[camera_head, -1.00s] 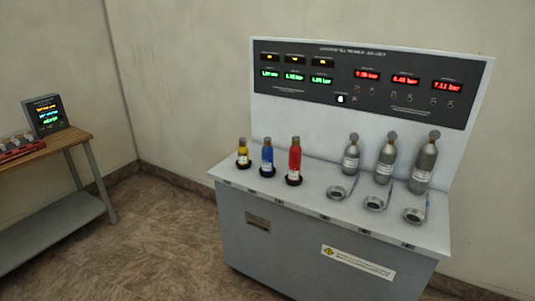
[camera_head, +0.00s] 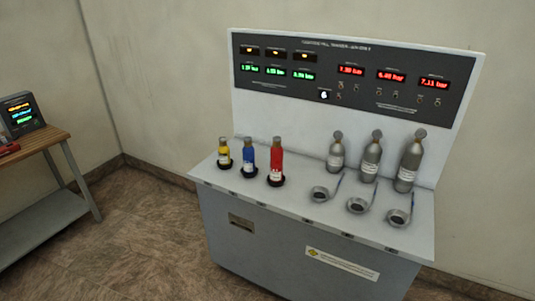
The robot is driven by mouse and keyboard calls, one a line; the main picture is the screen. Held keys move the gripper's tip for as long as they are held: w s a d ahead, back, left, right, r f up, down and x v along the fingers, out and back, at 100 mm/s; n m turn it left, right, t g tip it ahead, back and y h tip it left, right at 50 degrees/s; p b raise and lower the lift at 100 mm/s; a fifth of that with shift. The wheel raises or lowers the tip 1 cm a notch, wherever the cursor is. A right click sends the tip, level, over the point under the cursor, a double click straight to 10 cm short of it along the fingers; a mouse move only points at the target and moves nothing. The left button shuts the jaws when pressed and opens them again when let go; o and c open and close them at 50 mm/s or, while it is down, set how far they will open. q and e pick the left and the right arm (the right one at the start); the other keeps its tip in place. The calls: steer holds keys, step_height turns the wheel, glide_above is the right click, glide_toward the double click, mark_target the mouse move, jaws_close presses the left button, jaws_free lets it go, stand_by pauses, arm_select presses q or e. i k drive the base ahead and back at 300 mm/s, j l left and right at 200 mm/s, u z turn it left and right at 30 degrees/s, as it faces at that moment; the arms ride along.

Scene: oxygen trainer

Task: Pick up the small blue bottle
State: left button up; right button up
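The small blue bottle (camera_head: 249,158) stands upright in a dark round holder on the grey bench top (camera_head: 300,195). A yellow bottle (camera_head: 224,153) stands to its left and is shorter. A red bottle (camera_head: 276,162) stands to its right, close beside it. All three have a white label and a brownish top. Neither of my grippers shows in the head view.
Several grey cylinders, such as this one (camera_head: 408,162), stand at the right of the bench top. Round metal cups (camera_head: 357,205) lie before them. A display panel (camera_head: 350,75) rises behind. A wooden table (camera_head: 40,143) with a small monitor (camera_head: 20,114) is at the left. Open floor lies between.

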mark_target(249, 168)
steer(key=i+j+z, duration=0.35)
steer(key=i, duration=0.25)
steer(key=i+j+z, duration=0.3)
steer(key=i, duration=0.25)
steer(key=j, duration=0.1)
